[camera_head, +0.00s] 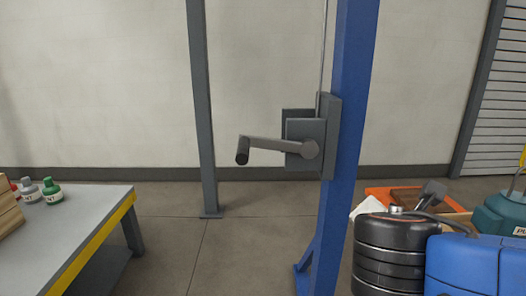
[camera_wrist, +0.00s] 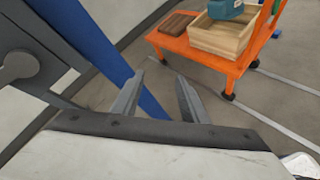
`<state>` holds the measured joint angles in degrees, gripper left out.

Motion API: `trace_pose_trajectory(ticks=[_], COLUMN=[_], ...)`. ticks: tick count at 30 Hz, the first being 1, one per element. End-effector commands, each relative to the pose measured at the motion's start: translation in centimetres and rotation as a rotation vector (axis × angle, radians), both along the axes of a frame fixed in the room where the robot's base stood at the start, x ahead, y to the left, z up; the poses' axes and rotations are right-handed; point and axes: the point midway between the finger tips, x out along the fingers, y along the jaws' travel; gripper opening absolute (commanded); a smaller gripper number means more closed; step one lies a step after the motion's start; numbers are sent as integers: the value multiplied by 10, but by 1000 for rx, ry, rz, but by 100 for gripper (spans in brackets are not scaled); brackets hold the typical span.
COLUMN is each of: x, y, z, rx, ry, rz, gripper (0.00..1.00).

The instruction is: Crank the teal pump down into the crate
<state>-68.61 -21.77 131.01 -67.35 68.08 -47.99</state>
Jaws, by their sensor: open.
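The winch crank (camera_head: 275,145) is a grey arm on a grey winch box (camera_head: 303,130) fixed to the blue post (camera_head: 350,120). Its arm points left and its dark grip (camera_head: 242,152) is at the free end. The crank's round hub (camera_wrist: 18,65) shows at the left in the wrist view. My gripper (camera_wrist: 156,92) is open and empty, apart from the crank, with the blue post just behind its left finger. The teal pump (camera_wrist: 226,10) shows at the top of the wrist view, over or in the wooden crate (camera_wrist: 222,38); I cannot tell whether it touches the crate.
The crate stands on an orange wheeled cart (camera_wrist: 200,62), beside a brown slab (camera_wrist: 178,22). A workbench (camera_head: 85,215) with a yellow edge and small bottles (camera_head: 50,190) stands at left. A grey post (camera_head: 202,110) stands behind. The floor between bench and blue post is clear.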

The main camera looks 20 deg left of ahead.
Motion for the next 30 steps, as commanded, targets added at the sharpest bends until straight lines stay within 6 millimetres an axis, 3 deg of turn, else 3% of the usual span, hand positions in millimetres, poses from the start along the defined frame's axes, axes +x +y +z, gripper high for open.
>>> trace_pose_trajectory(ticks=[1,8,18,24,30], x=[-5,-36,-118,-158,-168], y=[19,95,200,234,243], z=[6,38,85,102,107], rx=[-39,-209,-418,-484,-502], ry=[-26,-172,-431,-542,-575], rz=[56,281,570,663,686], gripper=[40,40,40,40,40])
